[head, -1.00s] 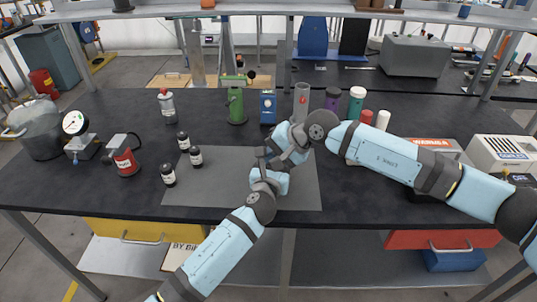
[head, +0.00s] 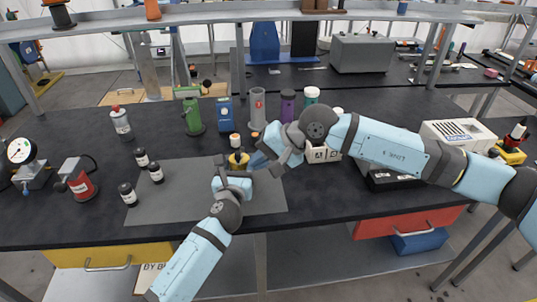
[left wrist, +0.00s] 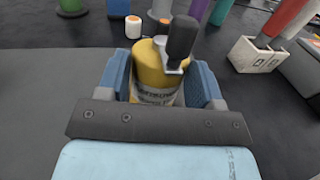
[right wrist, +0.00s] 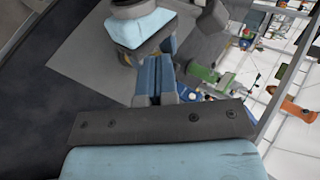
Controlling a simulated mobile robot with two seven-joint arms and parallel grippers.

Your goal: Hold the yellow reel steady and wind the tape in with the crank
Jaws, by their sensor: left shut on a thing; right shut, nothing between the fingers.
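The yellow reel (head: 238,161) stands on the grey mat (head: 165,204), upright as far as I can see. My left gripper (head: 233,172) is shut on it. In the left wrist view the reel (left wrist: 155,72) sits between the two blue fingers, its side marking partly hidden by the gripper. The crank's black handle (left wrist: 182,40) sticks up at the reel's top right. My right gripper (head: 259,161) is shut and empty, just right of the reel. In the right wrist view its blue fingers (right wrist: 155,78) are together. I cannot make out the tape.
Behind are a green canister (head: 193,117), a blue box (head: 224,115) and a grey tube (head: 258,108). A white block holder (head: 322,153) stands close behind my right arm.

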